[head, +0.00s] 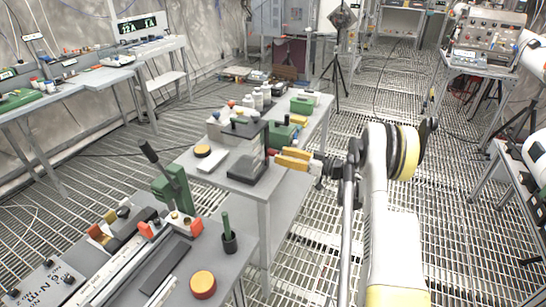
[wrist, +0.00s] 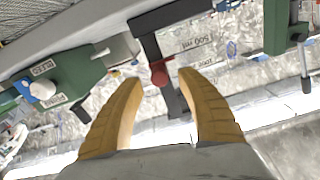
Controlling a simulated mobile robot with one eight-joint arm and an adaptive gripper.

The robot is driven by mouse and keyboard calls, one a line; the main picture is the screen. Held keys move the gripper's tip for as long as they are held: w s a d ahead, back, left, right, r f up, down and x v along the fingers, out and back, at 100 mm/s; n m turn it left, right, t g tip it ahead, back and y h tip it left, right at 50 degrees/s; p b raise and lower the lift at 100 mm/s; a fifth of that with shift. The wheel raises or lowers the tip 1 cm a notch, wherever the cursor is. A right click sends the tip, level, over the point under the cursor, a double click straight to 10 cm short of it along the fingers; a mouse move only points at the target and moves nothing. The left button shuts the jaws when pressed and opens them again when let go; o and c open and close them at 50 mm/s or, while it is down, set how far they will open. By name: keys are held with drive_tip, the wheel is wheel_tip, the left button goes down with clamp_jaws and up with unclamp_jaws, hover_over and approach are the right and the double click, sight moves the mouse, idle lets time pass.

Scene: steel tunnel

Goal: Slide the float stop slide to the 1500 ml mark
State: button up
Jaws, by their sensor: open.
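My gripper (head: 280,158) has yellow fingers and reaches left to the black upright frame (head: 246,148) on the grey table. In the wrist view my gripper (wrist: 161,80) is open, its two curved fingertips apart. A red knob (wrist: 159,73) on a dark upright bar shows between and just beyond the tips. It looks like the float stop slide, and no grip on it shows. A label (wrist: 198,42) right of the bar reads "500 ml"; I cannot tell whether a digit before it is hidden.
Green fixtures with white labels (wrist: 52,90) stand left of the fingers in the wrist view, and another green block (wrist: 277,28) at the right. A bench with a lever (head: 165,170) stands in front. Grated floor lies right.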

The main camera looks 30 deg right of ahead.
sight(273, 153)
drive_tip(key=shift+b+x, duration=0.45)
drive_tip(key=shift+x, duration=1.55)
clamp_jaws()
